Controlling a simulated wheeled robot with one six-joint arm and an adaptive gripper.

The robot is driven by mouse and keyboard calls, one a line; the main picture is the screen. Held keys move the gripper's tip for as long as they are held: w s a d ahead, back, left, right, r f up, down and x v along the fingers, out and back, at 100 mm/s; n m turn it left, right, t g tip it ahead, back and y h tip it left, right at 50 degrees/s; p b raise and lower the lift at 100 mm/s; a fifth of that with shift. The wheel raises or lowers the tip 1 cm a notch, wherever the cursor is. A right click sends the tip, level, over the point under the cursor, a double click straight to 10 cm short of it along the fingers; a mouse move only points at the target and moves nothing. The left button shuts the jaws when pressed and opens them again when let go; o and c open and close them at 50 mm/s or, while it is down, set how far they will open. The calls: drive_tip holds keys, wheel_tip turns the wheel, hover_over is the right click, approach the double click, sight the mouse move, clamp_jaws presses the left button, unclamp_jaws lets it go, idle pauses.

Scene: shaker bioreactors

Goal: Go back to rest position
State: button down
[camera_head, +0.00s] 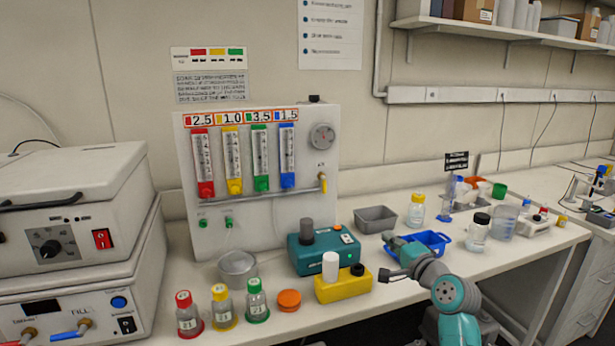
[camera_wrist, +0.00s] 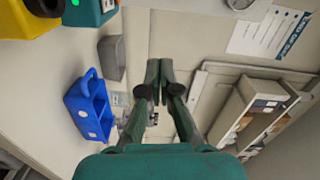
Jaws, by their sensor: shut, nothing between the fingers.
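My gripper (camera_wrist: 160,80) is shut and empty in the wrist view, its dark green fingers together. The wrist view is turned on its side, with the wall and shelf beyond the fingers. In the head view my teal and grey arm rises at the bench's front edge, right of the yellow block, and its end (camera_head: 387,276) reaches left near that block. The fingertips are too small there to tell apart. No object is in contact with the fingers in the wrist view.
A yellow block (camera_head: 343,288), a teal device (camera_head: 322,252) and a blue tray (camera_head: 437,240) stand close to my arm. Capped bottles (camera_head: 222,309) and an orange lid (camera_head: 289,300) are at the front left. A flowmeter panel (camera_head: 262,210) stands behind. A wall shelf (camera_head: 500,31) is at upper right.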

drive_tip(key=s+a+f+n+h, duration=0.15)
drive_tip(key=s+f+h, duration=0.25)
drive_tip(key=s+f, duration=1.8)
drive_tip(key=s+f+n+g+h, duration=0.1)
drive_tip(key=s+f, duration=0.3)
drive_tip(key=s, duration=0.4)
drive_tip(key=s+f+n+h, duration=0.1)
drive_tip(key=s+f+n, duration=0.1)
drive_tip(key=s+f, duration=0.45)
drive_tip(key=s+r+n, duration=0.2)
drive_tip(key=s+r, duration=0.2)
drive_tip(key=s, duration=0.6)
drive_tip(key=s+a+r+n, duration=0.1)
drive_tip(key=s+r+n, duration=0.2)
drive_tip(key=s, duration=0.7)
drive_tip(key=s+r+n+g, duration=0.1)
drive_tip(key=s+r+n, duration=0.2)
drive_tip(key=s, duration=0.8)
drive_tip(key=shift+a+r, duration=0.2)
drive_tip(key=shift+r, duration=0.6)
